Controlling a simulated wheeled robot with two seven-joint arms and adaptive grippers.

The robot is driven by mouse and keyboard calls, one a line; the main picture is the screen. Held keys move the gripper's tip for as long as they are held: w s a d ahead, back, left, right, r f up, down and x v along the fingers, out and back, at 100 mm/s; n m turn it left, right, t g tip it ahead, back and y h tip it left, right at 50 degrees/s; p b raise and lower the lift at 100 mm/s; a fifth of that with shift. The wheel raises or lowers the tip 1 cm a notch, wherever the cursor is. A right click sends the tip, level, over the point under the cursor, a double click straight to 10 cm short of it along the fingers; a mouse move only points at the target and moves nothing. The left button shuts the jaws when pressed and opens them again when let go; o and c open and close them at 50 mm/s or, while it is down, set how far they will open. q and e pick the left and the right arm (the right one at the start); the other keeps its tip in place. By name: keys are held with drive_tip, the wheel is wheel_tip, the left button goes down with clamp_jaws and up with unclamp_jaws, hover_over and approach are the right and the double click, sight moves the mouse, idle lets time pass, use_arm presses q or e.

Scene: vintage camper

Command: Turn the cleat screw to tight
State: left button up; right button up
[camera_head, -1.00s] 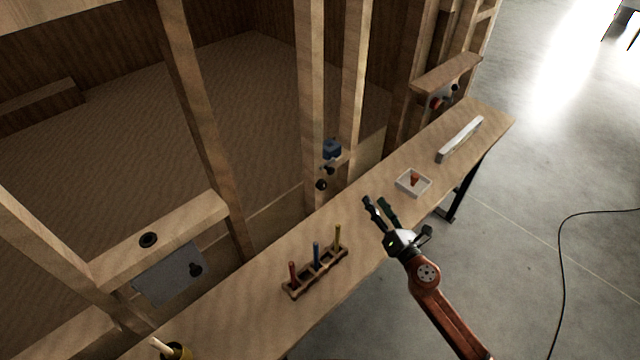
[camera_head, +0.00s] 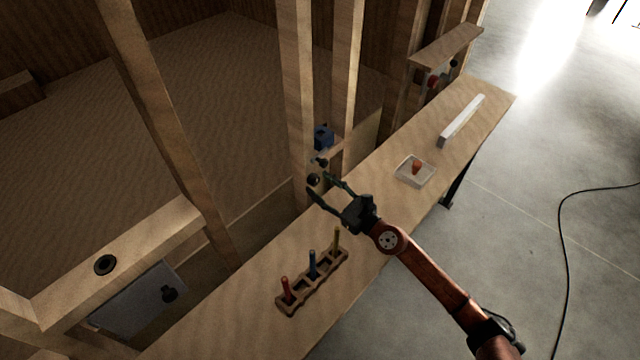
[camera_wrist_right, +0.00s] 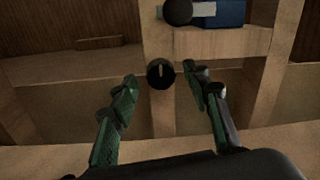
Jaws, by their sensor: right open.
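A round black knob (camera_head: 313,180) sits low on the wooden post behind the bench; I take it to be the cleat screw. In the right wrist view the knob (camera_wrist_right: 160,74) shows face-on, with a pale, roughly upright mark on its face. My right gripper (camera_head: 320,185) is open and points at the knob. In the right wrist view its fingers (camera_wrist_right: 160,76) frame the knob, one to each side, and hold nothing. I cannot tell the exact gap in depth. My left gripper is not in view.
A blue device (camera_head: 323,136) with a black ball knob (camera_wrist_right: 178,11) sits on a ledge just above. A wooden rack (camera_head: 312,283) with coloured sticks, a white tray (camera_head: 415,171) and a pale bar (camera_head: 462,120) lie on the bench. Wooden posts stand close by.

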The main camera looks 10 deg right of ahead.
drive_tip(key=shift+w+a, duration=0.3)
drive_tip(key=shift+w, duration=0.2)
drive_tip(key=c, duration=1.2)
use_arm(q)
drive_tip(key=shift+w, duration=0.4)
use_arm(e)
drive_tip(key=shift+o, duration=0.2)
